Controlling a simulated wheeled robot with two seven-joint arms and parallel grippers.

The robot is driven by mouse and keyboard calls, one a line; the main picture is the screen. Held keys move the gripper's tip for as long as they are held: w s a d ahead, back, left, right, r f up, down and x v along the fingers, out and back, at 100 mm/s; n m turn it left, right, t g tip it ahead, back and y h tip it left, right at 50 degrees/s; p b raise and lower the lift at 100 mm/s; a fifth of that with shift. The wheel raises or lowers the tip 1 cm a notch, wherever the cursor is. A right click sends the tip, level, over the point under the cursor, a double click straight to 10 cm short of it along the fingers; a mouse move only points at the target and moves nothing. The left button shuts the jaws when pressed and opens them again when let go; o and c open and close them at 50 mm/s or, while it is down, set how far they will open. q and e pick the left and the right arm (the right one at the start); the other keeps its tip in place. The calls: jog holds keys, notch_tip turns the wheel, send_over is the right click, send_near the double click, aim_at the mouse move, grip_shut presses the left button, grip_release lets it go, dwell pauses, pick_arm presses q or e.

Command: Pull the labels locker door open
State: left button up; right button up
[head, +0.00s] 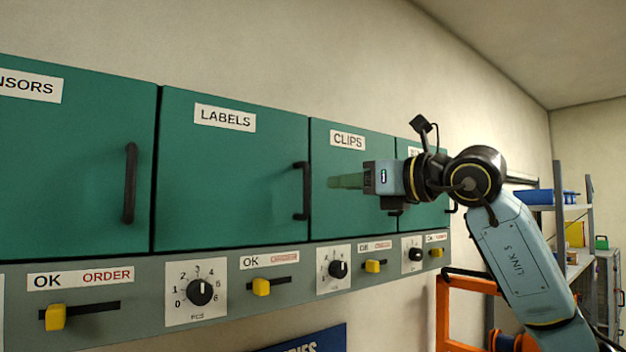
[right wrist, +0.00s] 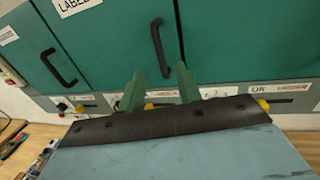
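The labels locker door (head: 230,170) is green, carries a white LABELS sign, and looks shut, flush with its neighbours. Its black upright bar handle (head: 302,190) is at the door's right edge. My right gripper (head: 330,183) comes in from the right, its green fingertips a short way from the handle and apart from it. In the right wrist view my right gripper (right wrist: 160,78) has its two fingers spread and empty. The labels handle (right wrist: 157,48) appears between and beyond the fingertips there. My left gripper is not in view.
The sensors door (head: 70,160) is at left and the clips door (head: 350,215) at right, both shut. A grey strip below holds dials (head: 200,292) and yellow sliders (head: 261,287). An orange frame (head: 443,310) and shelves (head: 572,210) stand at right.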

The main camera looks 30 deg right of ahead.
aim_at(309, 185)
jog(key=p+x, duration=0.2)
jog(key=x, duration=0.6)
jog(key=shift+w+a, duration=0.1)
jog(key=shift+w, duration=0.1)
grip_shut()
